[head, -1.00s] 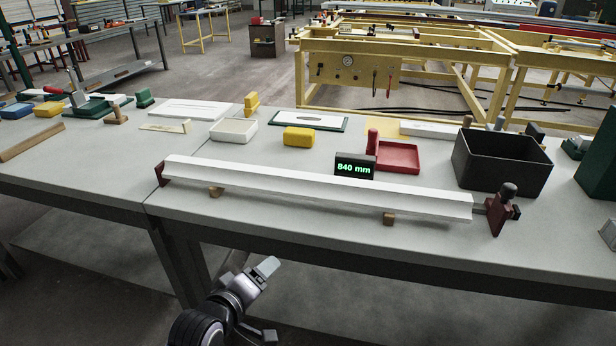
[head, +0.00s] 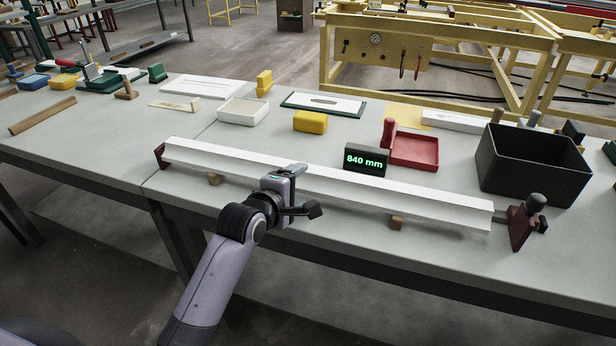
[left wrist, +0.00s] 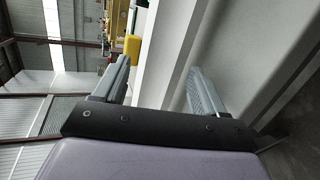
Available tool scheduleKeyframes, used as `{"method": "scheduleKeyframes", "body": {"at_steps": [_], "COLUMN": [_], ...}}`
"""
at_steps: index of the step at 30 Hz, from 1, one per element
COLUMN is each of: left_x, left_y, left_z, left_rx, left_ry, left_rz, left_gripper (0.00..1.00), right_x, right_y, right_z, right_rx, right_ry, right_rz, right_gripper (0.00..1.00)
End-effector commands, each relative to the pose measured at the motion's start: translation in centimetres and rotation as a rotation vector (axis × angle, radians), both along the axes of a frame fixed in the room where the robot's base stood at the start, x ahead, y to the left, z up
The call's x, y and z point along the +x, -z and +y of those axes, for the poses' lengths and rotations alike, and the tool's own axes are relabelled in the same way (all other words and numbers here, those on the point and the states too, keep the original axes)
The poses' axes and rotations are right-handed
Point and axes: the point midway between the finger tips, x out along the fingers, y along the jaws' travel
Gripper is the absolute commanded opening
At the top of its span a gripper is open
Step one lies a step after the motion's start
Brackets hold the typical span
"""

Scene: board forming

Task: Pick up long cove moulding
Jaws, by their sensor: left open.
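The long cove moulding (head: 390,192) is a white strip lying across the front of the grey bench, propped on small wooden blocks between dark red end pieces. My left gripper (head: 303,190) is open at the strip's front side, left of its middle, with one finger over the strip and the other in front of it. In the left wrist view the strip (left wrist: 168,45) runs between the two spread fingers of my gripper (left wrist: 158,72). Whether the fingers touch it cannot be told. My right gripper is not in view.
A display reading 840 mm (head: 367,159) stands just behind the moulding. Behind are a yellow block (head: 310,121), a red tray (head: 414,150) and a black bin (head: 533,172). A dark red clamp-like piece (head: 524,224) stands at the right end.

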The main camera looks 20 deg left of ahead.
Motion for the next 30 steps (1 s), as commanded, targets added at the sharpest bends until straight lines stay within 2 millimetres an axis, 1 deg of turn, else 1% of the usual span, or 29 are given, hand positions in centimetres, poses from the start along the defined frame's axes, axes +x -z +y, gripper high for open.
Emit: {"method": "scheduleKeyframes", "body": {"at_steps": [3, 9, 13, 20, 21, 22, 23, 24, 26, 27, 28, 30], "left_x": [1.4, 3.1, 3.6, 3.7, 3.7, 3.7, 3.7, 3.7, 3.7, 3.7, 3.7, 3.7], "left_y": [0.6, 1.3, 1.5, 1.5, 1.6, 1.5, 1.6, 1.5, 1.5, 1.5, 1.6, 1.7], "left_z": [0.1, -0.1, -0.2, -0.2, -0.2, -0.2, -0.2, -0.2, -0.2, -0.2, -0.2, -0.2], "left_rx": [0.004, 0.002, 0.001, 0.001, 0.001, 0.001, 0.001, 0.001, 0.001, 0.0, 0.0, 0.0], "left_ry": [0.001, 0.001, 0.0, 0.0, 0.0, 0.0, 0.0, 0.0, 0.0, 0.0, 0.0, -0.001], "left_rz": [0.0, 0.0, 0.001, 0.0, 0.0, 0.0, 0.0, -0.001, -0.001, 0.0, 0.0, 0.004], "left_gripper": [0.71, 0.71, 0.71, 0.71, 0.68, 0.58, 0.49, 0.36, 0.16, 0.03, 0.0, 0.0], "right_x": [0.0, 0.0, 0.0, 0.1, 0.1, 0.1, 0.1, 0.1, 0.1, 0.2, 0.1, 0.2], "right_y": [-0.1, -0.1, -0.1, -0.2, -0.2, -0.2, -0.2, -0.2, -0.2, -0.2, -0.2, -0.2], "right_z": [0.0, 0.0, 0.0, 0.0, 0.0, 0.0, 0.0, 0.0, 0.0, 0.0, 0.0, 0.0], "right_rx": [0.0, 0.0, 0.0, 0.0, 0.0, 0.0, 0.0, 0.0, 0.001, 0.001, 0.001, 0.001], "right_ry": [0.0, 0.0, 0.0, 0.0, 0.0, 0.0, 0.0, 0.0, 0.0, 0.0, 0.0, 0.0], "right_rz": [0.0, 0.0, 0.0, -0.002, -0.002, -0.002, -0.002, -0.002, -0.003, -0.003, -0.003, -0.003], "right_gripper": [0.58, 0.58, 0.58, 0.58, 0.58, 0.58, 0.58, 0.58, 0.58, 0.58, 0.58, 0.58]}}
